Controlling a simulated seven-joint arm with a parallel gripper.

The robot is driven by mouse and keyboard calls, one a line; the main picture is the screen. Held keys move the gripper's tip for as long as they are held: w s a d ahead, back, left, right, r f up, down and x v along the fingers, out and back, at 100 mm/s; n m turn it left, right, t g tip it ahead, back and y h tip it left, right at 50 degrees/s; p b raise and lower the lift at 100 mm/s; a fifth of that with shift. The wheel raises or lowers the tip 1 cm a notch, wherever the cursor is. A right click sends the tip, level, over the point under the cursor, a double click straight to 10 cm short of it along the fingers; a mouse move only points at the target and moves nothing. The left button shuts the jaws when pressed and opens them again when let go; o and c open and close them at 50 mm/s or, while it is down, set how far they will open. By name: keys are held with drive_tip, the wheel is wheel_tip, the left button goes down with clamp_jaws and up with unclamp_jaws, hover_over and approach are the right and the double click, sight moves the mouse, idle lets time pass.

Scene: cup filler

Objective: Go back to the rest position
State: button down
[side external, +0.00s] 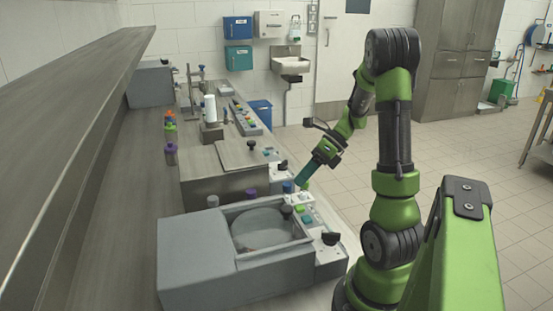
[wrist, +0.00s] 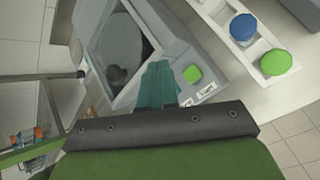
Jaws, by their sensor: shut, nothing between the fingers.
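My gripper (side external: 304,176) is shut with nothing in its teal fingers. In the side external view it points down and left, above the front edge of the machine row, near a blue round knob or cap (side external: 288,187). In the wrist view the teal fingers (wrist: 158,84) lie together over the grey edge of a machine, just left of a green square button (wrist: 192,74). I cannot tell whether the fingertips touch anything.
A grey machine with a round basin (side external: 190,262) stands in front, with a black knob (side external: 330,238) on its panel. A steel box with a lid (side external: 215,185) stands behind it. A long shelf (side external: 80,110) overhangs the left. The tiled floor (side external: 450,150) at right is open.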

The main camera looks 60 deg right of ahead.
drive_tip(key=shift+s+d+f+n, duration=0.1)
drive_tip(key=shift+f+n, duration=0.05)
drive_tip(key=shift+n, duration=0.15)
drive_tip(key=n, duration=0.2)
drive_tip(key=s+f+n+g+h, duration=0.1)
drive_tip(key=n, duration=0.1)
drive_tip(key=shift+a, duration=0.4)
drive_tip(key=a+r+n+h, duration=0.1)
drive_tip(key=a+n, duration=0.1)
drive_tip(key=n, duration=0.2)
drive_tip(key=w+a+r+n+g+h, duration=0.1)
drive_tip(key=a+n, duration=0.2)
drive_tip(key=n, duration=0.2)
drive_tip(key=w+a+r+n+h, duration=0.1)
drive_tip(key=a+n, duration=0.2)
drive_tip(key=n, duration=0.1)
drive_tip(key=shift+a+r+n, duration=0.15)
drive_tip(key=shift+r+n, duration=0.15)
drive_tip(key=shift+r, duration=0.05)
drive_tip(key=a+r+n+t, duration=0.1)
drive_tip(key=a+r+n, duration=0.3)
drive_tip(key=a+n, duration=0.2)
drive_tip(key=s+a+r+n+t+h, duration=0.1)
drive_tip(key=a+r+n+t, duration=0.1)
drive_tip(key=a+n, duration=0.4)
drive_tip(key=shift+a+r+n, duration=0.3)
drive_tip(key=shift+a+r, duration=0.55)
